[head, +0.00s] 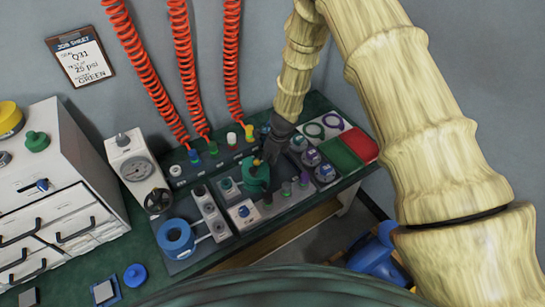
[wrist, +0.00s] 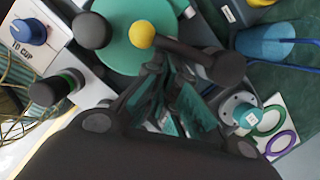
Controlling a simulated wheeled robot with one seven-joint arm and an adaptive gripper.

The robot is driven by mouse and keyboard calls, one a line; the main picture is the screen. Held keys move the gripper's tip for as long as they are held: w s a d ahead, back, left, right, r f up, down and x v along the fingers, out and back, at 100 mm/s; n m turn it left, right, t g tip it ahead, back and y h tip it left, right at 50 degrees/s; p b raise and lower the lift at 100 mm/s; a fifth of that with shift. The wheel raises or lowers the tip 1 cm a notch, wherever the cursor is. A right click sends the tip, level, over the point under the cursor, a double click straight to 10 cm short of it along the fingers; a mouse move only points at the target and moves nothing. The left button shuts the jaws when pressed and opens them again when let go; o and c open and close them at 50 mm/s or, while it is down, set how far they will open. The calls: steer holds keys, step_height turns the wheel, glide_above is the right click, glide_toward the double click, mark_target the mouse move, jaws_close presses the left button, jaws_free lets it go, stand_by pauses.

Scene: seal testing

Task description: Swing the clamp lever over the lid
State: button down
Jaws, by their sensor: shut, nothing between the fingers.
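The green round lid (wrist: 122,52) sits on the green pot (head: 256,181) in the middle of the bench fixture. The clamp lever (wrist: 190,53) is a dark bar with a yellow ball end (wrist: 142,34). In the wrist view the ball lies across the lid's face and the bar runs right to a dark round end. The ball also shows in the head view (head: 257,162) at the lid's edge. My gripper (wrist: 166,75) is shut and empty, close to the lever. Whether it touches the lever I cannot tell. In the head view my gripper (head: 270,150) partly hides the pot.
A gauge (head: 134,170) and a blue ring-shaped part (head: 175,238) stand left of the pot. Several knobbed fittings (head: 311,157) stand close on the right, near green and red pads (head: 360,145). Red coiled hoses (head: 190,70) hang behind. A dark knob (wrist: 92,30) stands beside the lid.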

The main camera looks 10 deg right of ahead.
steer(key=shift+d, duration=0.1)
stand_by(0.3)
steer(key=s+d+r, duration=0.2)
steer(key=r, duration=0.3)
steer(key=s+d+r+b, duration=0.1)
steer(key=s+d+r, duration=0.1)
steer(key=r, duration=0.3)
steer(key=shift+d+b, duration=0.3)
steer(key=shift+s, duration=0.1)
stand_by(0.4)
